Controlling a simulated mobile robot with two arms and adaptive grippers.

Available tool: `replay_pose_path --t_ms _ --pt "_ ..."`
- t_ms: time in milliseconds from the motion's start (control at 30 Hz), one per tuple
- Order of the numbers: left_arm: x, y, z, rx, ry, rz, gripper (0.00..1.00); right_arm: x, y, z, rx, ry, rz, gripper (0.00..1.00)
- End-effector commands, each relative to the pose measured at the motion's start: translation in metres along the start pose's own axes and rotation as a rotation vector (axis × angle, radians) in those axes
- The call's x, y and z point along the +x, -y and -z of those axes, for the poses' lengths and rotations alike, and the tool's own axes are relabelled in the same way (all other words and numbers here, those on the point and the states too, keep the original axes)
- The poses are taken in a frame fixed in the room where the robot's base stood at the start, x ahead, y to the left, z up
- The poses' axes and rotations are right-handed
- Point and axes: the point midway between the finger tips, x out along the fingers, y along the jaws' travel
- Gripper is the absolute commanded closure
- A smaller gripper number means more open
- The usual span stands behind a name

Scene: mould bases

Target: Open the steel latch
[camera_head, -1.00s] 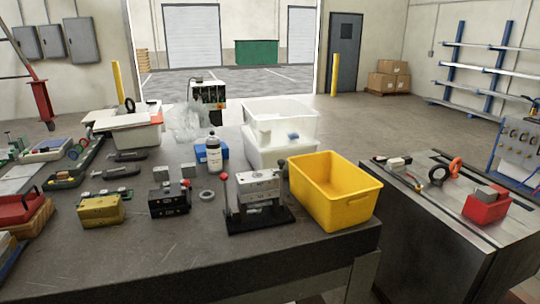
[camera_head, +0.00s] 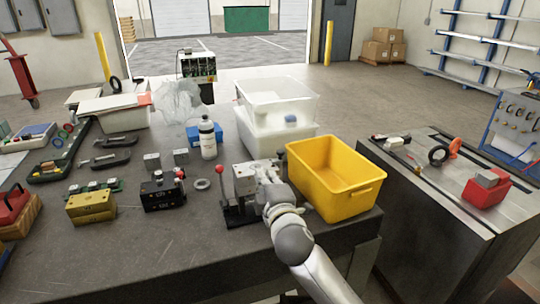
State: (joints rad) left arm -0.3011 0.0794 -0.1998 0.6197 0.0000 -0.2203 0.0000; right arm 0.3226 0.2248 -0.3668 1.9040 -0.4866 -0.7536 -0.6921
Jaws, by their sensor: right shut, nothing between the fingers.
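The steel mould base (camera_head: 240,176) stands on a black plate (camera_head: 233,215) near the front edge of the workbench. A red-knobbed lever (camera_head: 221,182) stands upright at its left side. My right gripper (camera_head: 268,176) is at the right part of the steel block, shut with nothing in it. My right arm comes in from the lower right and hides much of the block's front and right side. I cannot make out the latch or tell whether the gripper touches it. My left gripper is not in view.
A yellow bin (camera_head: 335,178) stands close to the right of my gripper. White tubs (camera_head: 277,117), a bottle (camera_head: 207,138) and a blue box (camera_head: 195,137) stand behind. A black block (camera_head: 162,193) and a brass block (camera_head: 91,207) are to the left.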

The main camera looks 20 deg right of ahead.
Motion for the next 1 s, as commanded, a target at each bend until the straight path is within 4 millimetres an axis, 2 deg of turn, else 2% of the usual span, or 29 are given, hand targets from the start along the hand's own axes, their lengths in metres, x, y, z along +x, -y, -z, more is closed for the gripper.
replay_pose_path --t_ms 267,433,1000 --pt "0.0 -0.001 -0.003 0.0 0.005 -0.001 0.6 0.001 0.001 0.0 0.001 0.001 0.002 1.0" --pt "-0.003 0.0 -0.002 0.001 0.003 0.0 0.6 0.011 0.0 -0.001 0.002 0.002 0.002 1.0" --pt "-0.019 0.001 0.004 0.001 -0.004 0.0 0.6 0.086 0.0 -0.001 0.003 0.003 0.003 1.0"
